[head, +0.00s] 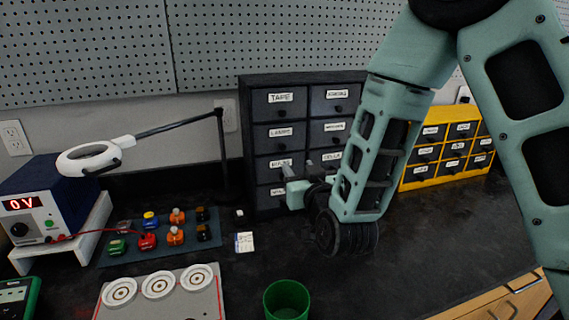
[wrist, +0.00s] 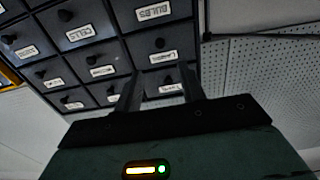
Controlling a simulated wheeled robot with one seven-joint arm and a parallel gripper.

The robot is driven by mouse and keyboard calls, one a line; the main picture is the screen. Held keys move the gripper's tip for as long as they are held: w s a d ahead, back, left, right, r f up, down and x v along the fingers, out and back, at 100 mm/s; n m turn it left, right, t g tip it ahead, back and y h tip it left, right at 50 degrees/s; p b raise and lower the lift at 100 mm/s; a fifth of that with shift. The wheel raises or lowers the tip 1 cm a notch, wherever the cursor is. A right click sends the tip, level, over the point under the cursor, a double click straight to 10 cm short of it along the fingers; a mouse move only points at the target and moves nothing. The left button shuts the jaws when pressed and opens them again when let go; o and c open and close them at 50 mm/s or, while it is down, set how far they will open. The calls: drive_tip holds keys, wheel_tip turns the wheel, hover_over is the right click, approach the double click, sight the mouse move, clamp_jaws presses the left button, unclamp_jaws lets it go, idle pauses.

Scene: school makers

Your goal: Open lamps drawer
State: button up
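The lamps drawer (head: 279,137) is the second one down in the left column of the dark cabinet in the head view. It looks closed, with a white label and a small dark round knob. In the wrist view, which sees the cabinet turned over, the lamps drawer (wrist: 143,47) appears in the right column between the bulbs drawer and the tape drawer. My gripper (head: 298,169) is in front of the cabinet, lower than the lamps drawer in the head view. Its two fingers (wrist: 160,73) are apart with nothing between them. My arm hides part of the cabinet's right side.
The tape drawer (head: 279,101) is above the lamps drawer. A yellow drawer cabinet (head: 427,140) stands to the right. A magnifier lamp (head: 90,157) reaches in from the left of the cabinet. A green cup (head: 286,300) stands at the front. The dark worktop before the cabinet is mostly clear.

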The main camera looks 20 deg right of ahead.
sight(283, 148)
drive_tip(key=w+p, duration=0.3)
drive_tip(key=w, duration=0.9)
clamp_jaws()
drive_tip(key=shift+s, duration=0.1)
